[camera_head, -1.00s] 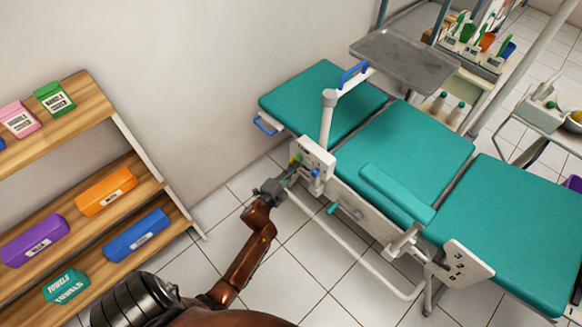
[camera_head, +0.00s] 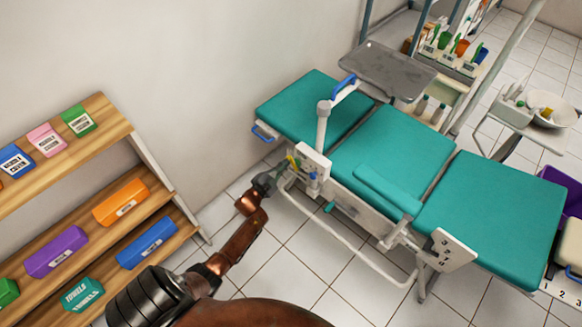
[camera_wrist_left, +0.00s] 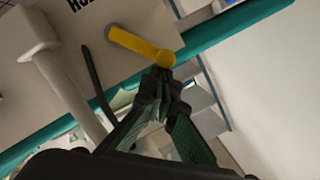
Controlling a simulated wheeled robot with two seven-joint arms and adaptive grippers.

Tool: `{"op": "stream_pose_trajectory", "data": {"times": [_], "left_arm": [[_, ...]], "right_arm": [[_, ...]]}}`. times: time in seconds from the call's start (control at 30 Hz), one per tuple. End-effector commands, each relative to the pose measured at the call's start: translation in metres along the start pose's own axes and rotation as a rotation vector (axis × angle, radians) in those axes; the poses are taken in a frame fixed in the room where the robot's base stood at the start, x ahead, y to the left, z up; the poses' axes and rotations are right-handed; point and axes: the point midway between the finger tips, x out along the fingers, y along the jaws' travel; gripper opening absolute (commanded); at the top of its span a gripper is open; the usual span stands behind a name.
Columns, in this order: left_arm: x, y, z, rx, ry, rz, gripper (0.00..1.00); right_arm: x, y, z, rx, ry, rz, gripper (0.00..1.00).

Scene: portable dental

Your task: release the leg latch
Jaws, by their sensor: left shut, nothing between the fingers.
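The teal dental chair (camera_head: 390,150) has a white panel (camera_head: 316,163) on its near side. A yellow lever (camera_wrist_left: 142,46) is fixed to a pale panel with partly cut-off black lettering in the left wrist view. My left gripper (camera_head: 279,173) is beside the white panel in the head view. In the left wrist view, the left gripper (camera_wrist_left: 162,78) is shut and empty, its fingertips at the lever's rounded end; I cannot tell whether they touch. A small teal handle (camera_head: 329,207) sits lower on the frame. I cannot tell which part is the leg latch. My right gripper is out of view.
A wooden shelf (camera_head: 125,170) with coloured boxes stands at the left. A grey tray (camera_head: 385,70) is above the chair's far side. A white bent rail (camera_head: 345,243) runs along the chair's near side. Tiled floor between shelf and chair is mostly free.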

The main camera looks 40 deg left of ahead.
Motion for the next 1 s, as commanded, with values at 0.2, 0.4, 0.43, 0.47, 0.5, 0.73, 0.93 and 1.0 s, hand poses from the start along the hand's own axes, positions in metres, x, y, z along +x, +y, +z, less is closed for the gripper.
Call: {"op": "stream_pose_trajectory", "data": {"times": [0.2,0.4,0.43,0.47,0.5,0.73,0.93,1.0], "left_arm": [[-0.001,-0.014,0.019,-0.172,-0.007,0.037,0.00],[0.002,-0.014,0.031,-0.298,-0.007,0.069,0.00],[0.002,-0.014,0.032,-0.297,-0.007,0.067,0.00],[0.002,-0.014,0.033,-0.296,-0.007,0.066,0.00],[0.003,-0.014,0.034,-0.296,-0.006,0.066,0.00],[0.004,-0.015,0.039,-0.295,-0.006,0.065,0.00],[0.004,-0.015,0.040,-0.294,-0.006,0.065,0.00],[0.004,-0.015,0.040,-0.294,-0.006,0.065,0.00]], "right_arm": [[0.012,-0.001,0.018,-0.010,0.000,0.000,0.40],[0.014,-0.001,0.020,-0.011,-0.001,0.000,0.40],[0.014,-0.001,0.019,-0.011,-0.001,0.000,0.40],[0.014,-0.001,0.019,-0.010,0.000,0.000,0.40],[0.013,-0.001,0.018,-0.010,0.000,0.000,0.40],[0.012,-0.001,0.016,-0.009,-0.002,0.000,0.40],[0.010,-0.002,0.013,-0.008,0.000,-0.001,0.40],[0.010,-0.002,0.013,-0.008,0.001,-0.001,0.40]]}}
